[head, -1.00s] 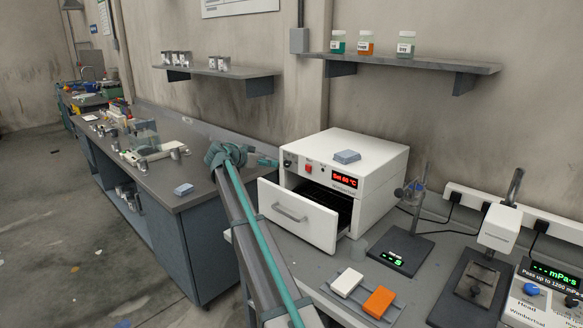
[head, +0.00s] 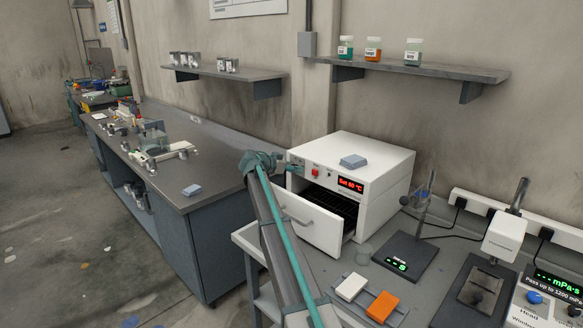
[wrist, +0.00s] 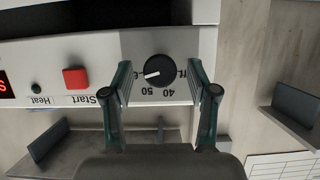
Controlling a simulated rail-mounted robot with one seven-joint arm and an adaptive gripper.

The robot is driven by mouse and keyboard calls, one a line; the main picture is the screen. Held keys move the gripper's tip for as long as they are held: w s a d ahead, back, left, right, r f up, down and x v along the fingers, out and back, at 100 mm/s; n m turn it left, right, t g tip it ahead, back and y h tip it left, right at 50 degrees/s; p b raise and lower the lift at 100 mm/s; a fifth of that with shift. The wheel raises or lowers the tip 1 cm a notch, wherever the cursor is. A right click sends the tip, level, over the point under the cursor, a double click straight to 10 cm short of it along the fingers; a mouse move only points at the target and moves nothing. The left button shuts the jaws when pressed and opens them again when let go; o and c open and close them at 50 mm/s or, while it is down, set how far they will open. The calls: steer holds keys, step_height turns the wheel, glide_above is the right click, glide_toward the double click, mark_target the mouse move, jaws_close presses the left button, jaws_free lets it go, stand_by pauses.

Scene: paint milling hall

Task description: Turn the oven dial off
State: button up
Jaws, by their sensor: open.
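The oven (head: 383,192) is a white box with its front drawer door (head: 313,225) pulled open. Its red display (head: 350,184) reads "Set 60 °C". The black oven dial (wrist: 159,70) shows in the wrist view, where the panel appears upside down, with a white pointer mark and "40" and "50" printed beside it. My gripper (wrist: 159,82) is open, with one teal finger on each side of the dial and gaps visible between them. In the head view my gripper (head: 288,165) is at the left end of the oven's front panel and hides the dial.
A blue-grey block (head: 353,161) lies on the oven. White (head: 351,287) and orange (head: 382,306) blocks are in front. A dark workbench (head: 190,182) stands left.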

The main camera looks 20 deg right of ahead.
steer(key=shift+c, duration=0.4)
jaws_close()
steer(key=n+g+h+b, duration=0.1)
steer(key=n, duration=0.3)
steer(key=n+g+h+b, duration=0.2)
steer(key=n, duration=0.2)
steer(key=n+g+h+b, duration=0.2)
steer(key=n, duration=0.2)
steer(key=shift+w+a+f+n, duration=0.1)
steer(key=shift+w+f+n, duration=0.2)
steer(key=shift+w+f, duration=0.1)
stand_by(0.6)
